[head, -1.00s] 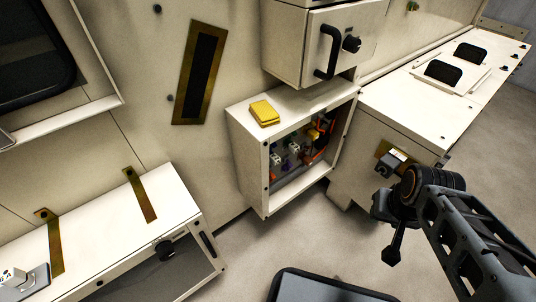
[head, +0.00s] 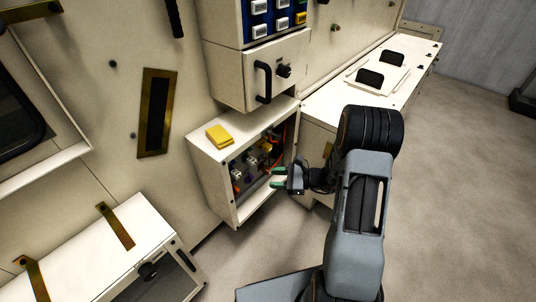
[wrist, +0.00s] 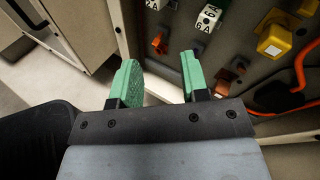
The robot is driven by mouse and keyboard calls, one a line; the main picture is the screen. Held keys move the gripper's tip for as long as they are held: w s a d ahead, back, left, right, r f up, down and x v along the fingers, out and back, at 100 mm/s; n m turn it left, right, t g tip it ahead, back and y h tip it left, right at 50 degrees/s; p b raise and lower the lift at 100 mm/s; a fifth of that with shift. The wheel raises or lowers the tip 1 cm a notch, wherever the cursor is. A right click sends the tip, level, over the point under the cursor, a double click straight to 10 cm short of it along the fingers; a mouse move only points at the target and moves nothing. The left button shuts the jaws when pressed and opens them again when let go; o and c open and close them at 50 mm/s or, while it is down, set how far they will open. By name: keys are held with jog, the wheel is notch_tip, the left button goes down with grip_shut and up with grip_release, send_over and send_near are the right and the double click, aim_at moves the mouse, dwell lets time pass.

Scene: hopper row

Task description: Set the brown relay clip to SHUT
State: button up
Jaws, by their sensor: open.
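The open cabinet (head: 216,195) holds a dark panel with small clips and blocks. In the wrist view a brown-red clip (wrist: 229,74) sits low on the panel, right of my gripper's right fingertip. An orange-brown clip (wrist: 160,43) shows between and beyond the fingertips. I cannot tell for sure which is the relay clip, nor read any SHUT marking or either clip's setting. My gripper (wrist: 160,70), with green fingertips, is open and empty. In the head view my gripper (head: 278,177) is at the cabinet's open front, on its right side.
White numbered blocks (wrist: 207,20) and a yellow block (wrist: 275,43) sit above the clips. An orange cable (wrist: 302,68) loops at the right. A yellow object (head: 219,135) lies on the cabinet's top. A closed box with a handle (head: 263,82) hangs above. Floor in front is clear.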

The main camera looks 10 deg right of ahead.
aim_at(264, 158)
jog(key=w+d+f+m+t+h+p, duration=0.1)
jog(key=w+d+f+m+t+h, duration=0.3)
jog(key=d+f+m+t, duration=0.35)
jog(key=shift+m+t, duration=0.25)
jog(key=shift+m, duration=0.5)
jog(key=x, duration=0.4)
jog(key=r+b+x, duration=0.1)
jog(key=x, duration=0.3)
jog(key=b+x, duration=0.1)
jog(key=x, duration=0.4)
jog(key=shift+w+d+r, duration=0.15)
jog(key=shift+d+r, duration=0.05)
jog(key=shift+r, duration=0.15)
jog(key=shift+b, duration=0.3)
grip_shut()
